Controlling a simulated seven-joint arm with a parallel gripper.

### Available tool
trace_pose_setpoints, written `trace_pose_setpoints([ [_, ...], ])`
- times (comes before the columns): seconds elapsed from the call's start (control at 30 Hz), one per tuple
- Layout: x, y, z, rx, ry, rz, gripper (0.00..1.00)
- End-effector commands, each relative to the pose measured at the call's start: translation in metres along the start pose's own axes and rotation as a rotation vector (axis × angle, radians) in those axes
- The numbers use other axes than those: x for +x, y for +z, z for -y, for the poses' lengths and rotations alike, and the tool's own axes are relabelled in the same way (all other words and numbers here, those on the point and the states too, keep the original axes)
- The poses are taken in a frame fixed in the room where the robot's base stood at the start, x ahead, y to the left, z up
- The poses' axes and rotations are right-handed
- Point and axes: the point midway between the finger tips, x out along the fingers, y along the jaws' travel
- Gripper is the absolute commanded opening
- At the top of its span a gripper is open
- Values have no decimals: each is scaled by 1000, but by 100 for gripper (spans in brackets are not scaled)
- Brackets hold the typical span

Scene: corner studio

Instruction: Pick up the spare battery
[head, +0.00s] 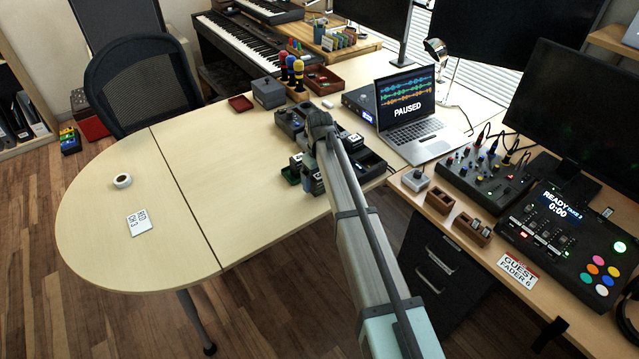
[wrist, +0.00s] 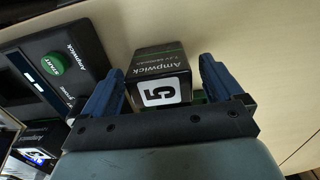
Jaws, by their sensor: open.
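A black battery (wrist: 160,62) with "Ampwick" on it and a white label with a 5 stands between my fingers in the wrist view. My gripper (wrist: 161,68) is open, with one blue finger on each side of the battery and a visible gap at the left finger. A bit of green shows behind the battery's lower right, partly hidden. In the head view my gripper (head: 318,124) is over the table, and my arm hides much of what is below it. Dark blocks with white labels (head: 308,178) show left of my arm; I cannot tell which is number 5.
A black Ampwick charger (wrist: 62,68) with a green START button lies left of my fingers. Another labelled battery (wrist: 38,148) is at lower left. A laptop (head: 415,110) stands to the right in the head view. The table's left half (head: 190,180) is mostly clear.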

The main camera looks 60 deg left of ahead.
Motion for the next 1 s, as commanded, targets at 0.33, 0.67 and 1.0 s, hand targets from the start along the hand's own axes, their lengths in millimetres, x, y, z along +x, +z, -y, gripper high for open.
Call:
trace_pose_setpoints([
  [0.33,8,0,0,0,0,0,90],
  [0.67,8,0,0,0,0,0,58],
  [1.0,8,0,0,0,0,0,26],
])
